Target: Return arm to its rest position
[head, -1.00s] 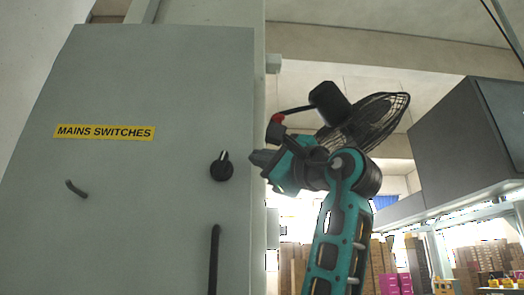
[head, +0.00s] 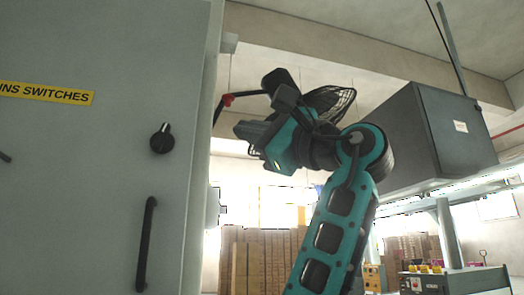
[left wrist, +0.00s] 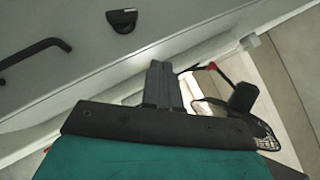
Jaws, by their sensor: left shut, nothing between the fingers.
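My left arm (head: 335,235), teal and black, rises in the lower middle of the head view. Its left gripper (head: 243,131) points left toward the cabinet's right edge, apart from it in the picture. The fingers are together and empty. In the left wrist view the closed dark fingers (left wrist: 160,84) show in front of the pale cabinet's edge. My right gripper is in neither view.
The grey cabinet (head: 80,190) fills the left, with a yellow label (head: 45,93), a black knob (head: 162,138) and a black handle (head: 146,243). A caged fan (head: 330,103) is behind my arm.

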